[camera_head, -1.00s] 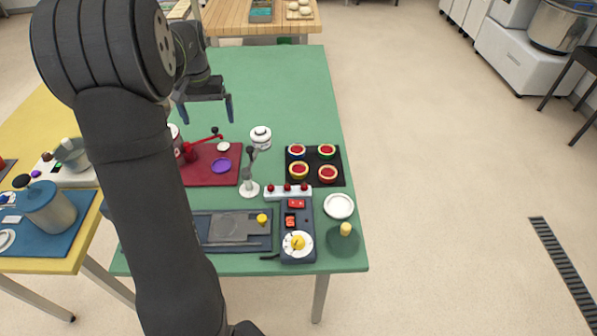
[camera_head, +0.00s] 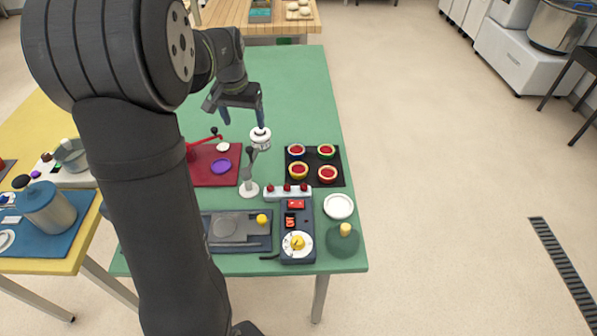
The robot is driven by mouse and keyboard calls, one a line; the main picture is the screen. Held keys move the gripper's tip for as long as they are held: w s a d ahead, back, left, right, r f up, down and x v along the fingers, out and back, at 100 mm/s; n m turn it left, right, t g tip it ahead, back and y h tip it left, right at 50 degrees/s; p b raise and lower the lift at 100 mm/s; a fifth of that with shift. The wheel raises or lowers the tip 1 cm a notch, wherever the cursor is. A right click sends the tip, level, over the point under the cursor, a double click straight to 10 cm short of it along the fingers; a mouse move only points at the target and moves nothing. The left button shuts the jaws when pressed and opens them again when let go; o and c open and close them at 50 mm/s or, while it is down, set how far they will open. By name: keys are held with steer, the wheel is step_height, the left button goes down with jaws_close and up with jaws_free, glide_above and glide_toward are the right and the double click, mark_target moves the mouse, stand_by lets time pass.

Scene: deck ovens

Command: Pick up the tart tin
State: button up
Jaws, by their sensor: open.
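Several small round tart tins with coloured rims and red filling sit on a black tray (camera_head: 313,165) at the right of the green table; one has a blue rim (camera_head: 296,150), one green (camera_head: 326,151), one yellow (camera_head: 298,170), one orange (camera_head: 327,174). I cannot tell which one the task means. My gripper (camera_head: 242,121) is open and empty, pointing down above the table, left of and farther back than the tray. Its right finger overlaps the top of a white lidded jar (camera_head: 261,140) in the picture; I cannot tell whether they touch.
A grey stand (camera_head: 249,188) stands left of the tray. A white rack with red knobs (camera_head: 288,193), a white plate (camera_head: 339,206) and a green dome (camera_head: 343,243) are in front. A red mat (camera_head: 212,174) holds a purple dish (camera_head: 221,166). The table's back is clear.

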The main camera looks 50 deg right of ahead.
steer(key=s+d+m+h, duration=0.2)
steer(key=s+d+m, duration=0.2)
steer(key=s, duration=0.8)
glide_toward(299, 172)
steer(key=x, duration=0.6)
steer(key=shift+d+f, duration=0.2)
steer(key=c, duration=1.1)
steer(key=shift+r, duration=0.1)
